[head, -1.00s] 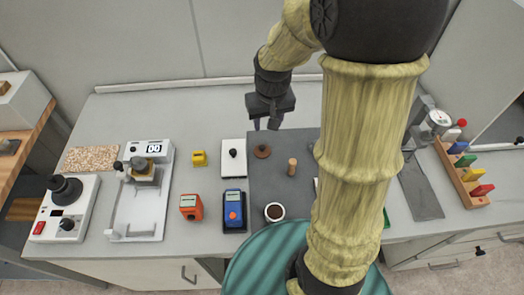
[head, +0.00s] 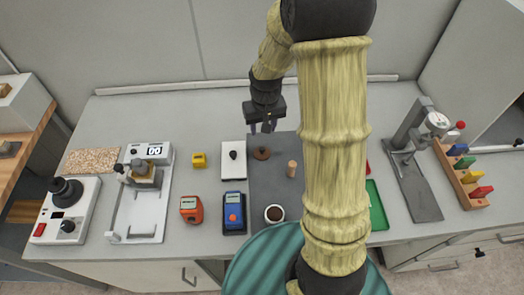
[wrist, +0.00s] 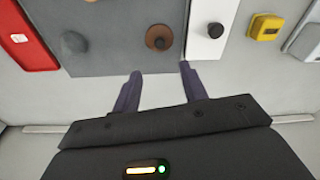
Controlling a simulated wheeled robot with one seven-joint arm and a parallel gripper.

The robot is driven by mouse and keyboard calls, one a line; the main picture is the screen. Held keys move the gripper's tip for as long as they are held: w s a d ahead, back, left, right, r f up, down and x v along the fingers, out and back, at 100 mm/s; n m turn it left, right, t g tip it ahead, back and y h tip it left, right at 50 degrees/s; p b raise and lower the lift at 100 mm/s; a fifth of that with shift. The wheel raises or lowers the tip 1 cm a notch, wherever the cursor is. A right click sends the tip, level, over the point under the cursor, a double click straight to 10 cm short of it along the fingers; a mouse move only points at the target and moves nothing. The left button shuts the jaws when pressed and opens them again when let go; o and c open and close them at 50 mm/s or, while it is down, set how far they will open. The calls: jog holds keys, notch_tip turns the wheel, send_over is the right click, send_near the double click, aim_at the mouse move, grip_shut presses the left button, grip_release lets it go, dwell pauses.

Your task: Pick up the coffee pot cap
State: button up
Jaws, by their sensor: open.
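The coffee pot cap looks to be the brown round disc with a dark knob (head: 262,153), lying on the dark grey mat (head: 270,188) near its back left corner. It also shows in the wrist view (wrist: 158,42), beyond the fingertips and roughly in line with the gap between them. My gripper (head: 262,129) is open and empty, above the back of the counter and just behind the cap. Its two fingers are spread in the wrist view (wrist: 160,70), with nothing between them. I see no contact with the cap.
A white plate with a black knob (head: 233,160) lies just left of the cap. A wooden peg (head: 292,169) stands to the right, and a cup of dark liquid (head: 274,214) is in front. A blue device (head: 234,212) and a green tray (head: 377,205) are nearby. The back counter is clear.

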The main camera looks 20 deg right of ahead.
send_over(262, 148)
jog(key=f, duration=0.4)
jog(key=f+p, duration=0.1)
jog(key=f, duration=0.1)
jog(key=shift+s+f, duration=0.15)
jog(key=shift+s, duration=0.2)
jog(key=shift+w+f+p, duration=0.15)
jog(key=shift+f+p, duration=0.35)
jog(key=shift+f, duration=0.8)
jog(key=shift+w+f+p, duration=0.1)
jog(key=shift+f+p, duration=0.35)
jog(key=shift+f, duration=0.8)
grip_shut()
